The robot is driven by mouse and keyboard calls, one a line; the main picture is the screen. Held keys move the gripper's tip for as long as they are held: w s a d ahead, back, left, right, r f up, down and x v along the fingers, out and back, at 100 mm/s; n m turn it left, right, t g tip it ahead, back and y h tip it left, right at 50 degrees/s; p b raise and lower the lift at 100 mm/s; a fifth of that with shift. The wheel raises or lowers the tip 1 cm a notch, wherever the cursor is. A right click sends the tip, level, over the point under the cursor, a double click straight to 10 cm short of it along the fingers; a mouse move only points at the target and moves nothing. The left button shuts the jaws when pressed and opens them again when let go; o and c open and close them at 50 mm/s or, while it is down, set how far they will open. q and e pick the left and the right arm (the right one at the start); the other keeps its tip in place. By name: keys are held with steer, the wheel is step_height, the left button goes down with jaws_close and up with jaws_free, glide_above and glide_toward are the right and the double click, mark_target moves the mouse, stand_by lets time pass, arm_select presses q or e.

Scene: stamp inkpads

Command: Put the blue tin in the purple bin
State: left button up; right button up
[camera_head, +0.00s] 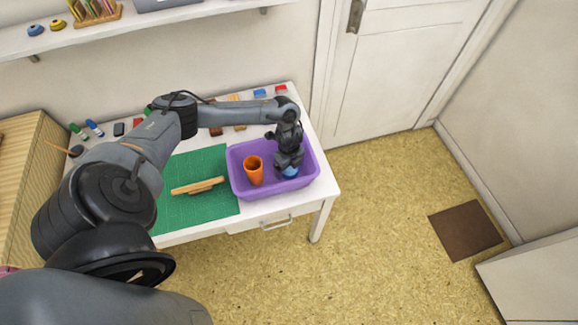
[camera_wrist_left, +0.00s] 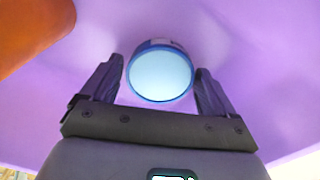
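The blue tin (camera_head: 290,172) is inside the purple bin (camera_head: 242,191), toward the bin's right side. In the left wrist view its round pale-blue end (camera_wrist_left: 160,76) with a darker blue rim faces the camera. My left gripper (camera_wrist_left: 158,78) points down into the bin, with one finger on each side of the tin. The fingers are very close to its rim; whether they press on it is unclear. In the head view my left gripper (camera_head: 289,165) hides most of the tin. Whether the tin touches the bin floor is also unclear. My right gripper is not in view.
An orange cup (camera_head: 253,172) stands in the bin, left of the tin. A wooden stamp-like piece (camera_head: 197,186) lies on the green mat (camera_head: 206,215) left of the bin. Small coloured inkpads (camera_head: 260,92) and markers (camera_head: 94,128) line the table's back.

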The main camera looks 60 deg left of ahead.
arm_select(q)
steer(key=shift+o, duration=0.8)
steer(key=shift+r, duration=0.1)
steer(key=shift+r, duration=0.2)
step_height(320, 180, up, 12)
steer(key=p, duration=0.2)
steer(key=shift+f+p, duration=0.15)
steer(key=shift+p, duration=0.2)
